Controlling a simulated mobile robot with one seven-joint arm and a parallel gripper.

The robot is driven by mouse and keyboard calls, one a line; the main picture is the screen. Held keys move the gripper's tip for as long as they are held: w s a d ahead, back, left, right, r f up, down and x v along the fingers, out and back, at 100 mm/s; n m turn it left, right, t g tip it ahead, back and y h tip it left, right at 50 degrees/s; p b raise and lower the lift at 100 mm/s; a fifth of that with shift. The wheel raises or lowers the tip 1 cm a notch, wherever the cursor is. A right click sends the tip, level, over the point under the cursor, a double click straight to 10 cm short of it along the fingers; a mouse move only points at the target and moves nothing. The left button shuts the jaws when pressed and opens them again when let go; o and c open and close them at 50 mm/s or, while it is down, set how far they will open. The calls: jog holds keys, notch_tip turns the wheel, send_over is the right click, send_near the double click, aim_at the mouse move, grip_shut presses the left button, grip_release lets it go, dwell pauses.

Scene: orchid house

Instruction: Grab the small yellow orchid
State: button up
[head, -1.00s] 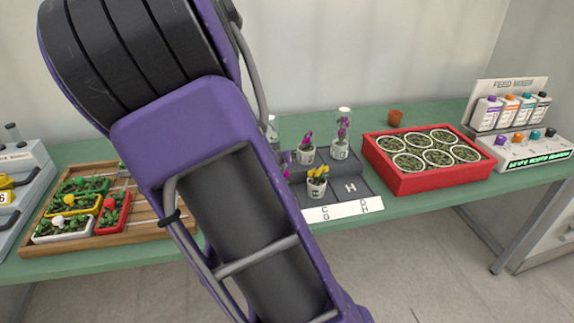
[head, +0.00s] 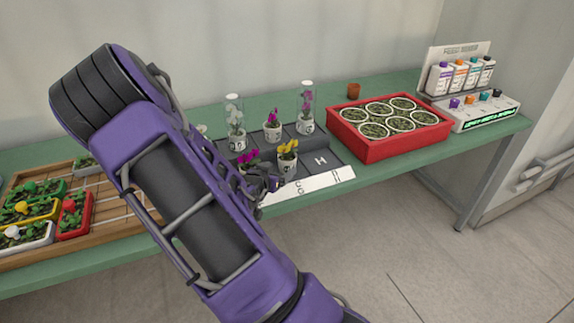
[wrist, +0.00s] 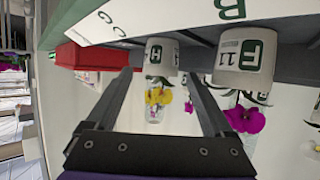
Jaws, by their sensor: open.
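The small yellow orchid (head: 288,148) stands upright in a white pot at the front of the dark lettered tray (head: 320,160). In the wrist view, which is upside down, its white pot (wrist: 161,56) and yellow flowers (wrist: 157,97) appear between my fingers. My gripper (head: 270,184) is open and empty, low in front of the tray, just left of the yellow orchid. In the wrist view my gripper's two fingers (wrist: 160,75) are spread, with the pot just beyond the tips. I cannot tell whether they touch it.
A magenta orchid (head: 247,158) stands close left of the yellow one; its pot (wrist: 247,58) shows F 11. Behind are another magenta orchid (head: 272,120) and glass-covered orchids (head: 306,105). A red crate (head: 390,145) of round pots stands right.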

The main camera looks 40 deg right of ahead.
aim_at(287, 161)
jog(key=shift+b+x, duration=0.3)
jog(key=shift+x, duration=3.85)
